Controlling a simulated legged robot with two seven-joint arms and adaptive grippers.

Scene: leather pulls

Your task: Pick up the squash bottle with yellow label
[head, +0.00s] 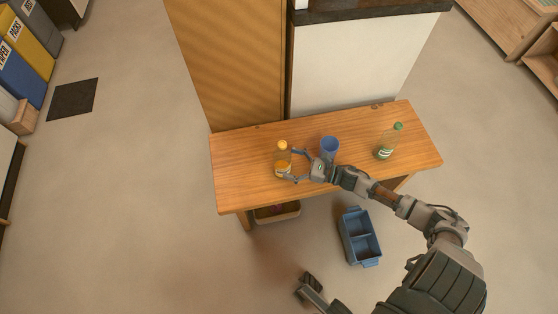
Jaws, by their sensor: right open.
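The squash bottle with yellow label (283,158) stands upright on the left half of the wooden table (236,170). It is orange-yellow with a yellow cap. My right gripper (290,166) reaches in from the right, with its open fingers at the bottle, one near its upper part and one near its base. Whether the fingers touch the bottle I cannot tell. My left gripper (310,281) is low in the picture, over the floor and away from the table; its finger state does not show clearly.
A blue cup (329,147) stands just behind my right gripper. A green-capped bottle (388,142) stands further right on the table. A blue divided crate (360,238) is on the floor in front. A box (277,212) sits under the table. The table's left end is clear.

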